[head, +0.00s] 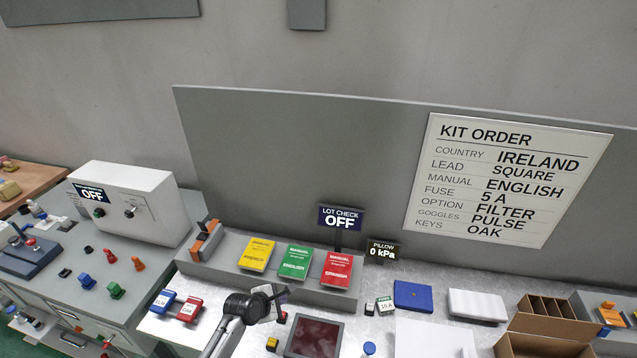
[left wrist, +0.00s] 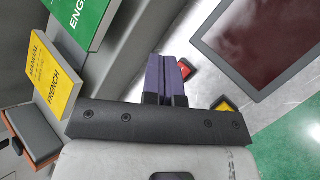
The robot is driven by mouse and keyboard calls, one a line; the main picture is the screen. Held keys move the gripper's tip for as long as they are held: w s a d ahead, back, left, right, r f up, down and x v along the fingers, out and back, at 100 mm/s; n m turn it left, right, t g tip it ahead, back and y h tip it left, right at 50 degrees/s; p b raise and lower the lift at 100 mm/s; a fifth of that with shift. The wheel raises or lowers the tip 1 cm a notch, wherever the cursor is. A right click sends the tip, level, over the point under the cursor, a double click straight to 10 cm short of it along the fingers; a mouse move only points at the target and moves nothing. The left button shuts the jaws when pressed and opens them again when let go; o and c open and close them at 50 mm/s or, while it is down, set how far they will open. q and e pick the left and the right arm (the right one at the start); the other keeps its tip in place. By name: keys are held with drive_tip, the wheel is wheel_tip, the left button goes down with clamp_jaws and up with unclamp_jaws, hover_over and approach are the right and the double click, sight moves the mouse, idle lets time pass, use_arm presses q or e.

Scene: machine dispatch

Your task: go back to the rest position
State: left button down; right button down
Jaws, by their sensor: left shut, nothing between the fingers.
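My left gripper (head: 272,291) is above the bench in the head view, in front of the shelf with the manuals. In the left wrist view its two purple fingers (left wrist: 166,76) are together with nothing between them. My right gripper is not in view. The yellow manual (head: 257,254), green manual (head: 295,262) and red manual (head: 337,270) lie on the grey shelf behind the gripper. The left wrist view shows the yellow manual (left wrist: 50,78), marked FRENCH, and part of the green one (left wrist: 82,20).
A dark red panel (head: 314,339) lies right of my gripper. Blue (head: 163,301) and red (head: 189,310) key tags lie to its left. A blue case (head: 413,295), white box (head: 477,305) and open cardboard box (head: 530,346) stand right. The kit order board (head: 505,180) hangs behind.

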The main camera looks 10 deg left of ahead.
use_arm(q)
drive_tip(key=m, duration=0.2)
drive_tip(key=shift+s+f+m, duration=0.1)
drive_tip(key=shift+s+m, duration=0.05)
drive_tip(key=shift+m, duration=0.15)
drive_tip(key=shift+s+f+m+g, duration=0.25)
drive_tip(key=shift+m+g, duration=0.15)
drive_tip(key=shift+m, duration=0.6)
drive_tip(key=s+r+m+t+y+p, duration=0.15)
drive_tip(key=s+r+m, duration=0.25)
drive_tip(key=r+m, duration=0.65)
drive_tip(key=s+r+m+y+p, duration=0.15)
drive_tip(key=s+r+m, duration=0.35)
drive_tip(key=r+m, duration=0.5)
drive_tip(key=s+a+r+n+y+p, duration=0.1)
drive_tip(key=s+r+p, duration=0.1)
drive_tip(key=s, duration=0.6)
drive_tip(key=s+a+r+n+p, duration=0.1)
drive_tip(key=s+r+p, duration=0.1)
drive_tip(key=s, duration=0.7)
drive_tip(key=s+f+g+p, duration=0.2)
drive_tip(key=s+f, duration=0.1)
drive_tip(key=s, duration=0.6)
drive_tip(key=s+f+g+p, duration=0.2)
drive_tip(key=s+f+g, duration=0.1)
drive_tip(key=s, duration=0.6)
drive_tip(key=shift+a+f+p, duration=0.25)
drive_tip(key=shift+f+p, duration=0.15)
drive_tip(key=shift+f, duration=0.2)
